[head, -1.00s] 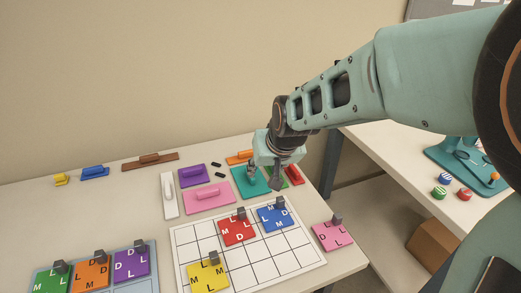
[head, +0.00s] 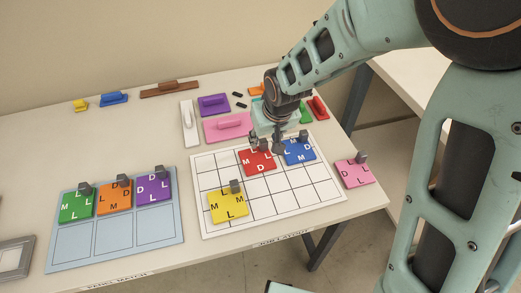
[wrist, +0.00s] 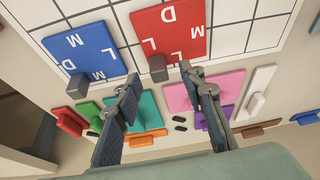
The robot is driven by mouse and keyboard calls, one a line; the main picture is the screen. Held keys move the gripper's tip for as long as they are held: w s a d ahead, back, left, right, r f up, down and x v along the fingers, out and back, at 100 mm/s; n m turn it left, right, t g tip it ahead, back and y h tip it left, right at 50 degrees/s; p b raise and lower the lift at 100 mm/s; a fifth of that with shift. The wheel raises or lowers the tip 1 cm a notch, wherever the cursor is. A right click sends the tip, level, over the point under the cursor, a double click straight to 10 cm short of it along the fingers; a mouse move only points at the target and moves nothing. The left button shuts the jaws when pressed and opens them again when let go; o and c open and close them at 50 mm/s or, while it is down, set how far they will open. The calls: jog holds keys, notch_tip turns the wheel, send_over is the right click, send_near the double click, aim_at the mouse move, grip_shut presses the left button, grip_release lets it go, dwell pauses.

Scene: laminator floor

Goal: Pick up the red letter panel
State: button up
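The red letter panel (head: 258,163) lies flat on the white grid board (head: 280,207), with a grey block handle on its far edge. In the wrist view the red panel (wrist: 170,35) is at top centre, its grey handle (wrist: 158,68) pointing toward my fingers. My gripper (head: 278,145) is above the board's far edge, by the red panel. In the wrist view my gripper (wrist: 160,72) has its two fingers spread apart, with nothing held between them. The handle appears between the fingertips in the picture; the height gap is hard to tell.
A blue letter panel (head: 299,151) lies close to the red one. A yellow panel (head: 229,207) is nearer the front, and a pink panel (head: 353,173) lies right of the board. A blue board (head: 75,245) bears green, orange and purple panels. Several handled pieces line the back.

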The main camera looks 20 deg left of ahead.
aim_at(264, 142)
jog(key=shift+x, duration=1.8)
jog(key=shift+d, duration=0.1)
jog(key=shift+c, duration=0.4)
grip_shut()
